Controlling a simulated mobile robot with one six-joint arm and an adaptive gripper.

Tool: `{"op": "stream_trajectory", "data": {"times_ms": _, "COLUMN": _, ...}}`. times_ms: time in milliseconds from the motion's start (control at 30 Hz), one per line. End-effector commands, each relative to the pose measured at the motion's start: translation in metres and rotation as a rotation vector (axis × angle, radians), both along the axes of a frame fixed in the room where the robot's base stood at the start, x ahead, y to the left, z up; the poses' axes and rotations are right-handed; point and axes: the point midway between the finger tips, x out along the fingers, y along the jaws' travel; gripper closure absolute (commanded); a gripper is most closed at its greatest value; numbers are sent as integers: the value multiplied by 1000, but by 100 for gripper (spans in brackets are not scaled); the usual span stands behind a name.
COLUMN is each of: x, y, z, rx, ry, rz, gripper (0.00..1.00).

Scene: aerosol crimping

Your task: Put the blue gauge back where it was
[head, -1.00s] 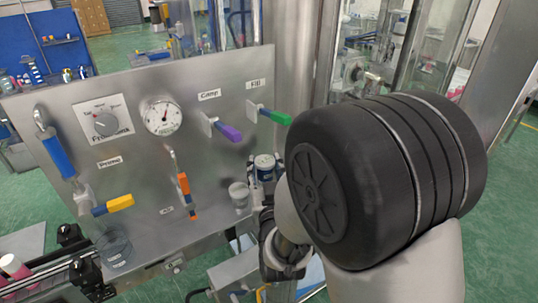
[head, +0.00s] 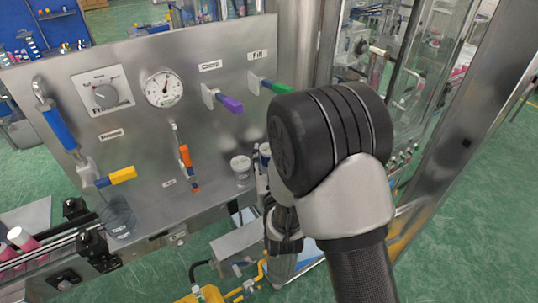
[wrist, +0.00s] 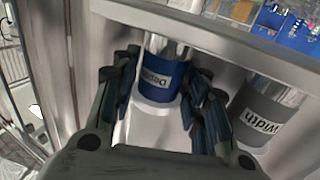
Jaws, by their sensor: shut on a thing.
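The blue gauge (wrist: 161,78) is a shiny cylinder with a blue band and an upside-down label that seems to read "depth". In the wrist view it stands between the dark fingers of my gripper (wrist: 166,88), which are shut on it. A grey gauge (wrist: 262,118) labelled "width" is beside it, to the right and apart. In the head view the grey gauge (head: 241,167) stands at the foot of the steel panel. The blue gauge (head: 264,154) shows just right of it, partly hidden by my arm. I cannot tell whether the blue gauge's base touches the ledge.
The steel panel (head: 200,130) carries a dial (head: 164,89), a knob (head: 106,96) and several coloured handles. The purple handle (head: 230,103) and green handle (head: 277,87) stick out near my arm. A clear cup (head: 118,216) stands at the lower left. A glass-walled machine (head: 425,85) is to the right.

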Motion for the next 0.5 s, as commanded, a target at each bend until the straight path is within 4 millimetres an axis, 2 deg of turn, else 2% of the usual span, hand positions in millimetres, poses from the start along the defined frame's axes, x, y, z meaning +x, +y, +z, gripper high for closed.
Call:
{"op": "stream_trajectory", "data": {"times_ms": 200, "x": 0, "y": 0, "z": -4, "rx": 0, "ry": -2, "rz": 0, "gripper": 87}}
{"op": "stream_trajectory", "data": {"times_ms": 233, "x": 0, "y": 0, "z": -4, "rx": 0, "ry": 0, "rz": 0, "gripper": 57}}
{"op": "stream_trajectory", "data": {"times_ms": 367, "x": 0, "y": 0, "z": -4, "rx": 0, "ry": 0, "rz": 0, "gripper": 49}}
{"op": "stream_trajectory", "data": {"times_ms": 500, "x": 0, "y": 0, "z": -4, "rx": 0, "ry": 0, "rz": 0, "gripper": 49}}
